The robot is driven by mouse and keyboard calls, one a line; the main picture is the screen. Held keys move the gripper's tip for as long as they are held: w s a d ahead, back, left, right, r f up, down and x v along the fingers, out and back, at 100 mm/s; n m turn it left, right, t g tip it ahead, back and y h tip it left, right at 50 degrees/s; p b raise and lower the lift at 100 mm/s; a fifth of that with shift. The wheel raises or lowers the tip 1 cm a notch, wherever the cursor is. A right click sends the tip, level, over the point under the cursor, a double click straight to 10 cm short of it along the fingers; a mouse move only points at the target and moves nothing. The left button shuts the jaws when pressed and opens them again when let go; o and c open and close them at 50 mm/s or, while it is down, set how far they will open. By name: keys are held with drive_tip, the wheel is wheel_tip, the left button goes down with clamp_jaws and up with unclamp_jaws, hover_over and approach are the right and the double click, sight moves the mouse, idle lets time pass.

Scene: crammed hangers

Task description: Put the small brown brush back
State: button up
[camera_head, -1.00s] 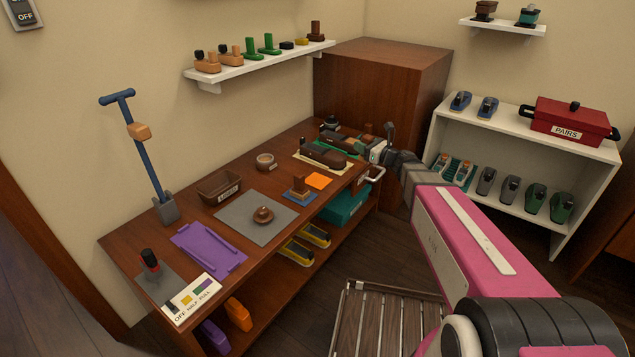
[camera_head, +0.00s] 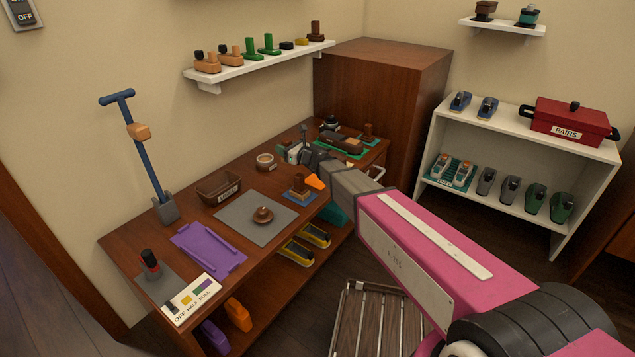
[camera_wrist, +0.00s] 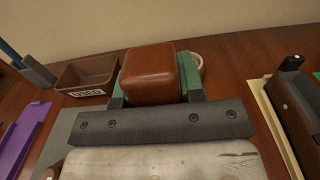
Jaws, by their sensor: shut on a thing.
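My gripper (camera_head: 296,152) is shut on a brown block-shaped piece, apparently the small brown brush (camera_wrist: 150,73). In the wrist view the rounded brown block sits between the two fingers, with green parts beside and behind it; its underside is hidden. In the head view the gripper is over the back of the bench, and only a little brown (camera_head: 283,145) shows at its tip. Another brown brush (camera_head: 298,187) stands on a blue mat, and one (camera_head: 367,133) stands by the green mat.
The brown tray marked USED (camera_head: 206,198) stands left of my gripper. A round tin (camera_head: 265,161) is close to it. A wall shelf (camera_head: 208,85) holds several brushes. A purple tray (camera_head: 208,247) lies in front.

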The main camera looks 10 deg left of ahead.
drive_tip(key=w+d+f, duration=0.1)
drive_tip(key=d+f, duration=0.1)
drive_tip(key=d, duration=0.1)
drive_tip(key=w+d+f, duration=0.2)
drive_tip(key=d, duration=0.2)
drive_tip(key=w+d+f, duration=0.1)
drive_tip(key=d+f, duration=0.2)
drive_tip(key=shift+w+d, duration=0.35)
drive_tip(key=shift+w, duration=0.05)
drive_tip(key=shift+f, duration=1.8)
drive_tip(key=shift+f, duration=0.15)
drive_tip(key=o, duration=0.9)
drive_tip(key=shift+f, duration=0.1)
drive_tip(key=v, duration=1.1)
drive_tip(key=shift+w+f, duration=0.1)
drive_tip(key=shift+f, duration=0.2)
